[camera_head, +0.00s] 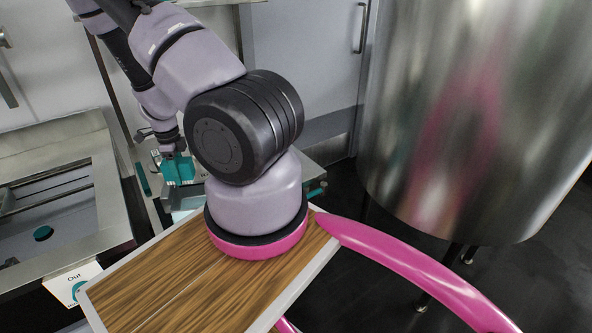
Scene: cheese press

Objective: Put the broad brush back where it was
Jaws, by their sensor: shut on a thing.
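My gripper (170,149) is at the left of centre, pointing down beyond my arm's big dark joint. It is shut on a small teal thing (179,170), which I take to be the broad brush. The brush is small in this view, and its bristles are hard to make out. It is over or against the metal bench, and I cannot tell whether it touches anything below. A pale teal surface (184,203) shows just under it, partly hidden by my arm.
A large steel vat (470,120) fills the right. Dark floor (545,270) is open there.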

